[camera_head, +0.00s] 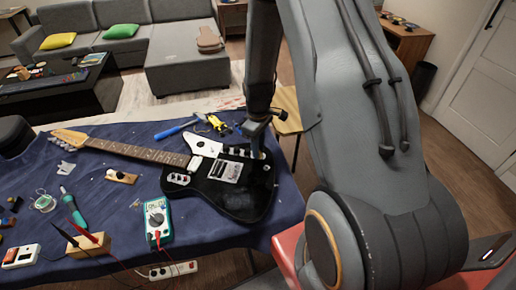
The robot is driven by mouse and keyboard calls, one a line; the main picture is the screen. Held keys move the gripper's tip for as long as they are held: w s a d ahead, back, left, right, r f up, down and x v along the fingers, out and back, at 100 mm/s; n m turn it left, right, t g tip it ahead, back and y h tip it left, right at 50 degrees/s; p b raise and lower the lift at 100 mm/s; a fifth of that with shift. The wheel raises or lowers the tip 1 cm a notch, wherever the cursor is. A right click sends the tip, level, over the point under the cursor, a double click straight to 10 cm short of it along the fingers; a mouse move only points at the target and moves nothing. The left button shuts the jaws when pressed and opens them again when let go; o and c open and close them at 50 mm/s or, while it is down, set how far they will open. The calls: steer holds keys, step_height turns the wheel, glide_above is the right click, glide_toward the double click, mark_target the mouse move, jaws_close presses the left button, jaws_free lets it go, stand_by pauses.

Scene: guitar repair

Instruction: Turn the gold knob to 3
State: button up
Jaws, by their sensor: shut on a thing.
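A black electric guitar (240,198) lies on the blue cloth, its neck pointing to the upper left. My gripper (258,150) reaches down from above to the right upper part of the guitar body, by a row of small knobs (236,152). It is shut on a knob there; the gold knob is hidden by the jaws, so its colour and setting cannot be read.
The blue cloth (110,205) covers the table. A teal multimeter (153,221), a wooden block with probes (88,244), a blue screwdriver (176,129) and a yellow tool (218,124) lie around the guitar. My arm blocks the right side.

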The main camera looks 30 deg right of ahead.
steer(key=o, duration=1.2)
steer(key=shift+r+p, duration=2.3)
steer(key=shift+r, duration=1.2)
steer(key=shift+a+r, duration=0.15)
steer(key=shift+r, duration=0.05)
steer(key=s+a+r+m+b, duration=0.3)
steer(key=s+a+r+b, duration=0.1)
steer(key=s, duration=0.3)
steer(key=s+a+r+m+t+b, duration=0.1)
steer(key=s+a+r+m+b, duration=0.2)
steer(key=s+a+r+b, duration=0.1)
steer(key=s+a+b, duration=0.1)
steer(key=s+a, duration=0.1)
steer(key=s, duration=0.1)
steer(key=shift+s+r+m+b, duration=0.25)
steer(key=shift+r+m+b, duration=0.15)
